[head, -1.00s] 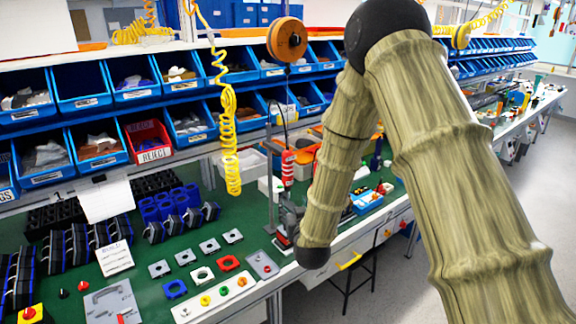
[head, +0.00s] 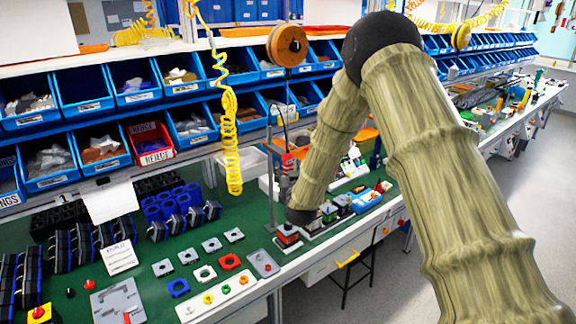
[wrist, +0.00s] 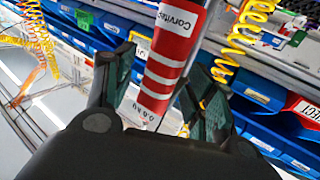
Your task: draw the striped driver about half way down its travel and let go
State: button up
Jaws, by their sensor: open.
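The striped driver (wrist: 165,60) is a red cylinder with white bands and lettering. In the wrist view it stands between the two dark green finger pads of my gripper (wrist: 165,90), which are spread apart on either side of it. I see a gap at the fingers, and contact is not clear. An orange reel (head: 287,46) hangs above, with a thin line running down towards the driver.
Blue bins (head: 130,80) line the rack behind, with a red reject bin (head: 150,143) among them. A coiled yellow hose (head: 230,140) hangs just left of the driver. Switch parts and a white strip of knobs (head: 217,297) lie on the green bench (head: 150,245).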

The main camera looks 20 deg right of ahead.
jog(key=shift+w+d, duration=0.1)
jog(key=shift+w, duration=0.5)
grip_shut()
jog(key=shift+f, duration=0.2)
notch_tip(320, 180, down, 6)
jog(key=b, duration=0.5)
jog(key=shift+b, duration=0.4)
jog(key=shift+r, duration=0.1)
grip_release()
